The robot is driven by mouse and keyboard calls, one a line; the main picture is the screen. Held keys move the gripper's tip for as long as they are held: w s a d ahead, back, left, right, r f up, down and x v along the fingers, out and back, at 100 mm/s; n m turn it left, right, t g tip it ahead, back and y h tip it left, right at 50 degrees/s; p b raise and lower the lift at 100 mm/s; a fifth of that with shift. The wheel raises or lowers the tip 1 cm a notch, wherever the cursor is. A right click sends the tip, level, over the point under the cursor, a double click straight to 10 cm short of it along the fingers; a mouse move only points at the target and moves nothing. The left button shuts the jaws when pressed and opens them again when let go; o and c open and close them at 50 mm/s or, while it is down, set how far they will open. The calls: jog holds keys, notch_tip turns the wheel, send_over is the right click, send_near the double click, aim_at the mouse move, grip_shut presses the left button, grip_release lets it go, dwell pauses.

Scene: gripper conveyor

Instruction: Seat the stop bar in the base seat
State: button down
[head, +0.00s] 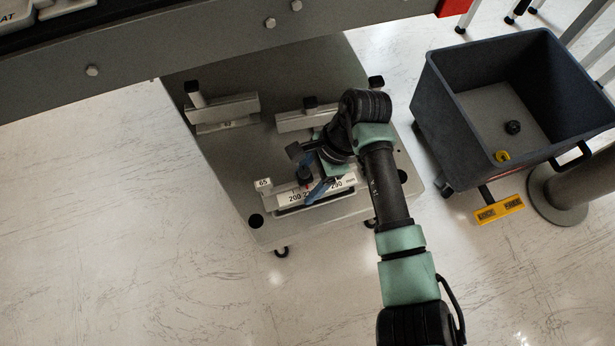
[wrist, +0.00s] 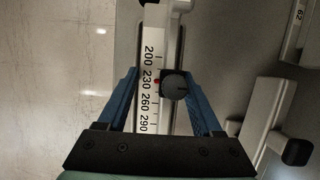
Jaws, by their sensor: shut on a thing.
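A light bar with a printed scale (head: 291,197), 200 to 290, lies along the front of the grey stand; it also fills the middle of the wrist view (wrist: 150,105). A round black knob (wrist: 174,85) sits beside its 230 mark, with a small red pointer. My gripper (head: 315,175) is low over this bar. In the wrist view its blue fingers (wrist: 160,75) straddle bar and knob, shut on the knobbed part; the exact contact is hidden. The pictures do not show which part is the stop bar and which the base seat, or whether they are fully seated.
Two light grey bars with black-topped posts stand at the stand's rear left (head: 230,108) and rear right (head: 292,122). The conveyor side (head: 180,50) crosses behind. Floor at left is clear.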

jog(key=shift+f, duration=0.3)
grip_release()
jog(key=p+v, duration=0.4)
jog(key=v, duration=0.9)
jog(key=shift+a, duration=0.1)
